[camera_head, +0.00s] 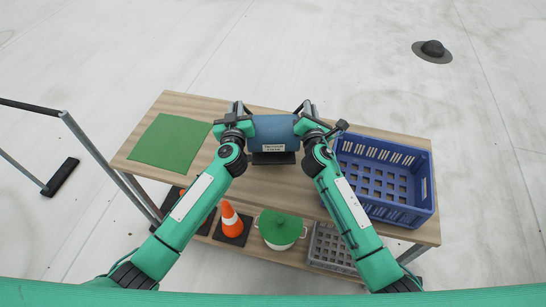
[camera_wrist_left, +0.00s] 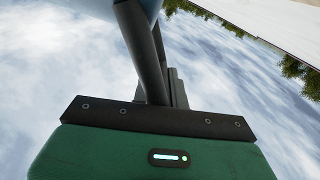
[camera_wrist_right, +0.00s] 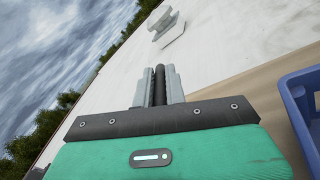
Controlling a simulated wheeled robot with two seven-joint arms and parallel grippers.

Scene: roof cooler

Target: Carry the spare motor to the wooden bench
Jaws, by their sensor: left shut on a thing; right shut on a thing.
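The spare motor (camera_head: 273,131) is a blue-grey cylinder with a pale label and a dark base. It is between my two grippers, over the middle of the wooden bench (camera_head: 182,103); I cannot tell whether its base touches the top. My left gripper (camera_head: 238,108) is shut at the motor's left end, and my right gripper (camera_head: 306,108) at its right end. In the left wrist view the fingers close on a dark bar, with a blue edge of the motor (camera_wrist_left: 90,6) at the top. In the right wrist view the fingers (camera_wrist_right: 160,82) close on a dark bar.
A green mat (camera_head: 170,142) lies on the bench's left part. A blue crate (camera_head: 385,179) stands on the right. The lower shelf holds an orange cone (camera_head: 230,220), a green-lidded pot (camera_head: 280,229) and a grey crate (camera_head: 330,250). A metal railing (camera_head: 95,150) stands at left.

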